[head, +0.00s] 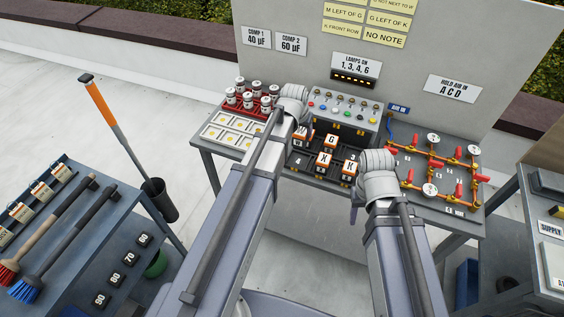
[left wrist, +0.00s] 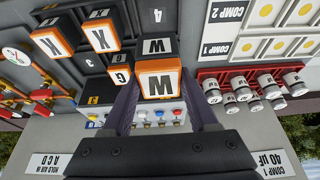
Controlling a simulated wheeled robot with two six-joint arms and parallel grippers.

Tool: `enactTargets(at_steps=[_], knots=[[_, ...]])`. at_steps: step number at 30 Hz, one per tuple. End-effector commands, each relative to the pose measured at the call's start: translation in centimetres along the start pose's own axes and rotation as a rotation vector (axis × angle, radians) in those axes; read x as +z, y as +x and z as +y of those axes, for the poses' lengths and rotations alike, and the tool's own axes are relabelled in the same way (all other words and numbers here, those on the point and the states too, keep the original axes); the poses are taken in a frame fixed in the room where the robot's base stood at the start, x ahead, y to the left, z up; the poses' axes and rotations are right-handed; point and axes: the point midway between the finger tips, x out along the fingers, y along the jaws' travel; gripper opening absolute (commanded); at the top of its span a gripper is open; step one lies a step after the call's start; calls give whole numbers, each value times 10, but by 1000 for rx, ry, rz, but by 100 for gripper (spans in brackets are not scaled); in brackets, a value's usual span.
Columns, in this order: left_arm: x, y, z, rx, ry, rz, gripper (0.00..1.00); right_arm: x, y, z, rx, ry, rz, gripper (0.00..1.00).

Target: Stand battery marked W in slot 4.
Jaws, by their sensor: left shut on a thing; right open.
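My left gripper (head: 299,122) is shut on an orange-and-dark battery (left wrist: 158,84), over the left part of the battery rack. In the head view my arm partly hides this battery. Slot 4 (left wrist: 158,14), marked 4, looks empty at the front left of the rack; it shows in the head view (head: 297,161), too. Whether the battery touches the rack cannot be told. My right gripper (head: 357,192) is open near the rack's right end, mostly hidden by its wrist.
Red-and-white capacitors (head: 245,98) stand at left. Red-handled pipework (head: 432,175) lies at right. A lamp panel (head: 342,114) rises behind.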

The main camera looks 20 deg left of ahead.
Motion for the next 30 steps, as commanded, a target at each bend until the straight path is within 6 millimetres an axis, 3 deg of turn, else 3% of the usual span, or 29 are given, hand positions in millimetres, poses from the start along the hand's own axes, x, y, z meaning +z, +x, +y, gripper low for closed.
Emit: enactTargets(at_steps=[8,21,30], knots=[[2,6,0,0,0,1,0,0,6,0,0,1,0,50],[24,59,0,0,0,1,0,-4,64,-6,0,2,0,50],[27,65,0,0,0,1,0,-4,70,-7,0,1,0,50]])
